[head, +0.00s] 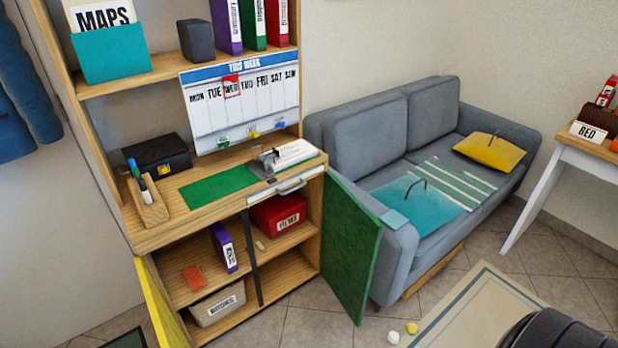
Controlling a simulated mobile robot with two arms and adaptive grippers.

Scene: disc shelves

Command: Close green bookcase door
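The green bookcase door (350,245) stands wide open on the right side of the lower cabinet, swung out toward the grey sofa. The wooden bookcase (150,238) has its lower compartments exposed. A yellow door (160,305) on the left side is also open and partly cut off by the frame. Neither of my grippers is identifiable in the head view, and nothing is seen touching the green door.
The lower shelves hold a red box (278,214), a purple binder (224,248) and a bin (218,304). The grey sofa (365,135) stands close behind the green door. A dark ribbed object (560,330) fills the bottom right corner.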

